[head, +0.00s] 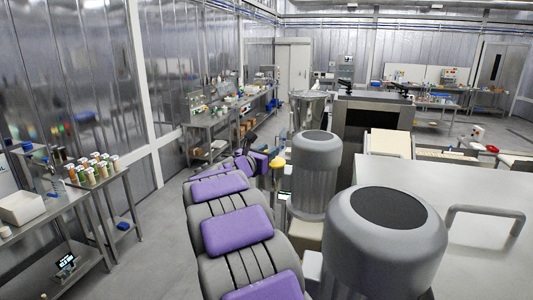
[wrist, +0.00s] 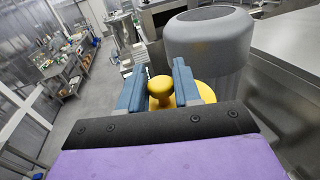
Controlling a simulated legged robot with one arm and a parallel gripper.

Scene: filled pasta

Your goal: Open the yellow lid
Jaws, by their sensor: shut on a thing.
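The yellow lid (head: 277,165) is a small yellow shape beside the end of my arm in the head view. In the wrist view its round yellow knob (wrist: 160,88) stands between the two blue fingers of my gripper (wrist: 160,70). Part of its yellow disc (wrist: 206,92) shows below and to the right of the knob. My gripper is shut on the knob. In the head view my gripper (head: 262,160) is small and partly hidden by my arm. What lies under the lid is hidden.
Grey ribbed motor housings (head: 316,160) stand close to the right of my arm; one also shows in the wrist view (wrist: 210,35). A steel machine top (head: 480,205) is further right. Steel tables with bottles (head: 95,170) line the left wall. Grey floor is clear between.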

